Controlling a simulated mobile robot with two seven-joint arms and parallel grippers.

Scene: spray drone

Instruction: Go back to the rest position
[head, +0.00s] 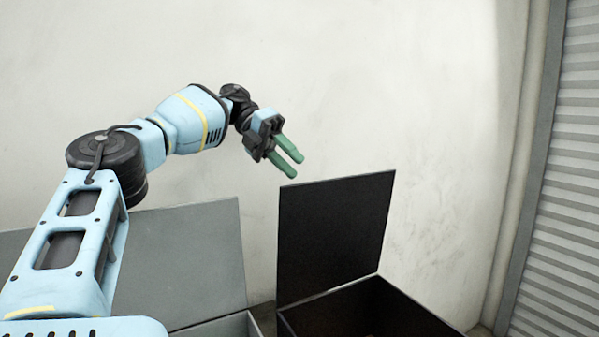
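My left arm reaches in from the left. Its gripper (295,166) has two green fingers pointing down and to the right, with a narrow gap between them. Nothing is held in the gap. The gripper is in front of the pale wall, above the upper left corner of a raised black lid in the picture. It appears clear of the lid. My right gripper is not in view.
A black box (402,312) with its lid (334,232) standing open is at the lower middle. A grey box (232,326) with a raised grey lid (190,262) is left of it, partly behind my arm. A ribbed shutter (562,200) is at the right. The wall (420,80) area at upper right is clear.

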